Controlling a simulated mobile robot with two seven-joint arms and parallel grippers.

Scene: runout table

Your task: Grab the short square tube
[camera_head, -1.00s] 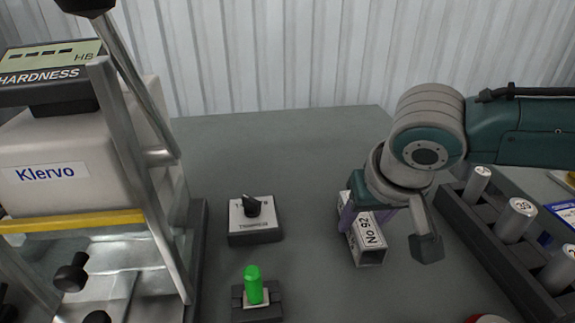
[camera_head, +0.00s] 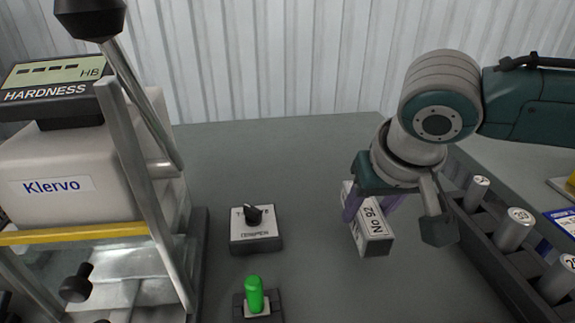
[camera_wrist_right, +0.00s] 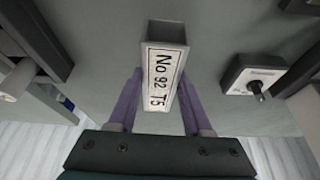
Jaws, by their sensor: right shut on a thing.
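The short square tube (camera_head: 373,238) is a grey, hollow, box-shaped piece with a white label reading "No 92". My right gripper (camera_head: 369,208) is shut on it, with a purple finger on each side. The tube seems to be just off the table, though the gap is hard to judge. In the right wrist view the tube (camera_wrist_right: 166,32) points away from the gripper, its label "No 92 T5" facing the camera. My left gripper is not in view.
A hardness tester (camera_head: 60,185) labelled Klervo stands at the left. A box with a black knob (camera_head: 254,237) and a green button (camera_head: 254,293) are in the middle. A dark rack (camera_head: 480,232) with several numbered cylinders is at the right. The table (camera_head: 270,150) behind is clear.

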